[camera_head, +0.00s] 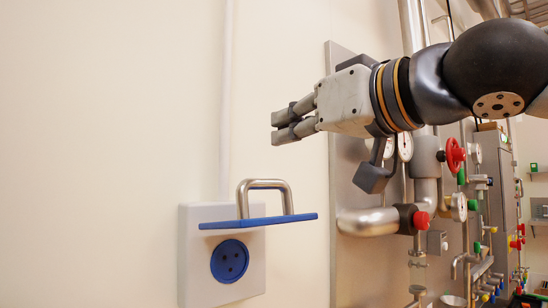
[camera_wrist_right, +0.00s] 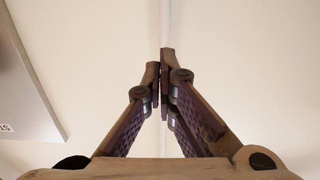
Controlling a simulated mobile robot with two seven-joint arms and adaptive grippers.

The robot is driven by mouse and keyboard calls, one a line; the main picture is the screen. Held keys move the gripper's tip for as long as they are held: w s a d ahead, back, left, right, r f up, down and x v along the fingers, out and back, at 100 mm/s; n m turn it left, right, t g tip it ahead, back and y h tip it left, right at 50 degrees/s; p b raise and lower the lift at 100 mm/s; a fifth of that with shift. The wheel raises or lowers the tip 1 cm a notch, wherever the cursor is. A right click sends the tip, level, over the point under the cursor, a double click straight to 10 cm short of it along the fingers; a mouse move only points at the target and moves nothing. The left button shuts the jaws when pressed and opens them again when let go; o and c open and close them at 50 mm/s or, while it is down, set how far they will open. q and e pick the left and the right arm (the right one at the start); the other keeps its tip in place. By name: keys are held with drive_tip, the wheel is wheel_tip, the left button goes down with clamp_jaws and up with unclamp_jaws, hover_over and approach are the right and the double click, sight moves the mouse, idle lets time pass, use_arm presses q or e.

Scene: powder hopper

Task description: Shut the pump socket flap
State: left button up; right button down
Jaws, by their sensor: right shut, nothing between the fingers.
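The pump socket (camera_head: 195,270) is a white box on the pale wall, low in the head view. Its round blue outlet face (camera_head: 229,261) is uncovered. The blue flap (camera_head: 285,219) stands out level from the box above the outlet, so it is open. A metal loop handle (camera_head: 266,184) rises from the flap. My right gripper (camera_head: 276,128) is above the flap and handle, apart from both, pointing left. Its fingers are together and empty; they also show closed in the right wrist view (camera_wrist_right: 163,75). My left gripper is not in view.
A steel panel (camera_head: 343,200) with pipes, gauges, a red valve knob (camera_head: 455,154) and other fittings stands right of the socket, behind and below my right arm. A pale vertical conduit (camera_head: 226,100) runs up the wall above the socket. The wall to the left is clear.

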drive_tip(key=x, duration=0.4)
drive_tip(key=shift+a, duration=0.1)
drive_tip(key=f, duration=0.2)
drive_tip(key=s+d+f, duration=0.1)
drive_tip(key=shift+f, duration=0.3)
drive_tip(key=shift+a, duration=0.1)
drive_tip(key=shift+f, duration=0.1)
